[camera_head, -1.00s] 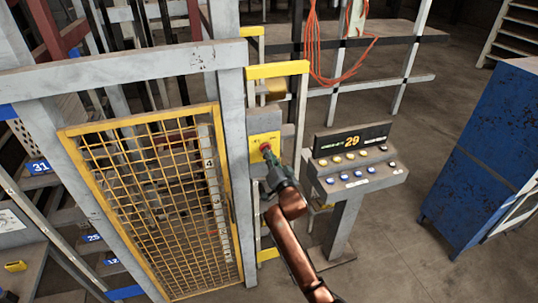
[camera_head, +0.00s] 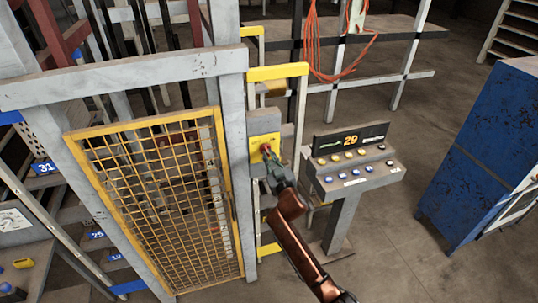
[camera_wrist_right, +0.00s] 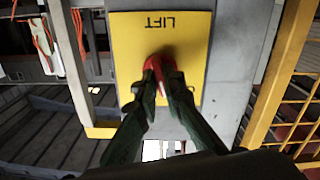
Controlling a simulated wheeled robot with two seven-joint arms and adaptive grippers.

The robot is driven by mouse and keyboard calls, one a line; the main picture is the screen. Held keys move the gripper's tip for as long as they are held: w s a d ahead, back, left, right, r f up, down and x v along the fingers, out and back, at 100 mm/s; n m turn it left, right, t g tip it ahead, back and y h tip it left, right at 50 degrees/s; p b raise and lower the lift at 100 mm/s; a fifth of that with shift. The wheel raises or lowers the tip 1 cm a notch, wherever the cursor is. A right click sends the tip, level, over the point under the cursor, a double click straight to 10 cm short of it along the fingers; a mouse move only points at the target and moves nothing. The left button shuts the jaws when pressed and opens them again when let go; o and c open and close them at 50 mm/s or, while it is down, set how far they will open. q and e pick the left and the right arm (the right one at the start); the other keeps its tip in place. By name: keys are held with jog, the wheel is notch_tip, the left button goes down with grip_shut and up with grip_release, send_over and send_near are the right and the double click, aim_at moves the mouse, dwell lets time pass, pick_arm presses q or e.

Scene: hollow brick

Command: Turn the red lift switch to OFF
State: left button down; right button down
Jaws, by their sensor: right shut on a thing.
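The red lift switch (camera_head: 265,148) sits on a yellow plate (camera_head: 258,142) fixed to a grey post, right of the mesh gate. In the right wrist view the yellow plate (camera_wrist_right: 190,35) reads LIFT, upside down, and the red switch (camera_wrist_right: 158,64) shows between the fingers. My right gripper (camera_head: 269,156) is shut on the red switch; its fingertips also show in the wrist view (camera_wrist_right: 163,80). The fingers hide part of the switch, and I cannot read its position. My left gripper is not in view.
A yellow mesh gate (camera_head: 165,200) stands left of the switch. A control console (camera_head: 358,178) with several buttons and a display reading 29 stands close on the right. A blue cabinet (camera_head: 490,150) is at far right, with open floor between.

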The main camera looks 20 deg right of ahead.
jog(key=n+p, duration=0.1)
jog(key=n, duration=0.4)
jog(key=shift+n, duration=0.4)
dwell(0.4)
jog(key=c, duration=2)
grip_release()
jog(key=shift+c, duration=0.2)
jog(key=shift+s, duration=0.1)
jog(key=shift+s, duration=0.3)
jog(key=s, duration=1.1)
jog(key=shift+s+d, duration=0.15)
jog(key=shift+d, duration=0.05)
